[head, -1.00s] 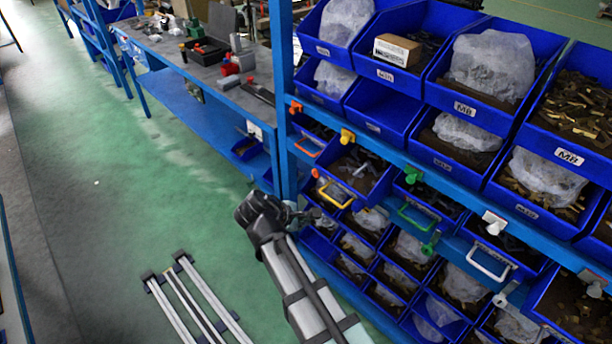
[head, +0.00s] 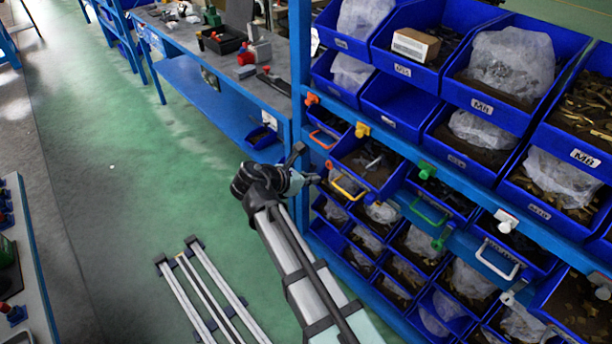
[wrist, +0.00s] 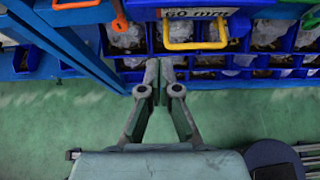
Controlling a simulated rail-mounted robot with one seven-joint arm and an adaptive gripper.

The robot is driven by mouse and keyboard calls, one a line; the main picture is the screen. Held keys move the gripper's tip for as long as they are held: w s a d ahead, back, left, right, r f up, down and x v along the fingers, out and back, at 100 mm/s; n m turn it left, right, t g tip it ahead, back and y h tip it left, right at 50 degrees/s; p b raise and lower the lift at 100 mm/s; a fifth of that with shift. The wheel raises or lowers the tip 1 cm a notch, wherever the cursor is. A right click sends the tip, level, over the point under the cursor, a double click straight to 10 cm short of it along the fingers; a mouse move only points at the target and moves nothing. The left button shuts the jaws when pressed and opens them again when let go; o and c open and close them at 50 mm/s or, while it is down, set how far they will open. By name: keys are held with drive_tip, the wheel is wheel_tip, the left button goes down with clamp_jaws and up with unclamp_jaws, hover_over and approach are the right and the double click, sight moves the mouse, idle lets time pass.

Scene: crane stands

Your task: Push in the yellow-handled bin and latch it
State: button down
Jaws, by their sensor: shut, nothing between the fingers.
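The yellow-handled bin (head: 378,178) is blue, with small parts inside, in the upper row of handled bins in the head view. Its front stands out from the rack. Its yellow handle (head: 347,187) also shows in the wrist view (wrist: 195,45), below a size label. A yellow latch piece (head: 362,130) sits on the blue rail above the bin. My gripper (head: 316,180) is shut and empty, just left of the yellow handle and apart from it in the head view. In the wrist view the shut fingertips (wrist: 160,68) are below and left of the handle.
A red-orange lever (wrist: 120,18) is left of the yellow handle. An orange-handled bin (head: 324,139) and a green-handled bin (head: 430,213) flank it. A blue post (head: 299,75) rises at left. Smaller bins fill the rows below. Green floor is open at left.

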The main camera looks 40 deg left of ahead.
sight(341, 168)
drive_tip(key=shift+w+d+f+p, duration=0.1)
drive_tip(key=shift+w+f+p, duration=0.25)
drive_tip(key=shift+w, duration=1.05)
drive_tip(key=shift+w+d+f+p, duration=0.15)
drive_tip(key=shift+w+p, duration=0.35)
drive_tip(key=shift+w, duration=0.85)
drive_tip(key=shift+w+d+f+p, duration=0.1)
drive_tip(key=shift+w+f+p, duration=0.25)
drive_tip(key=shift+w, duration=1.05)
drive_tip(key=shift+w+r, duration=0.1)
drive_tip(key=shift+r, duration=0.05)
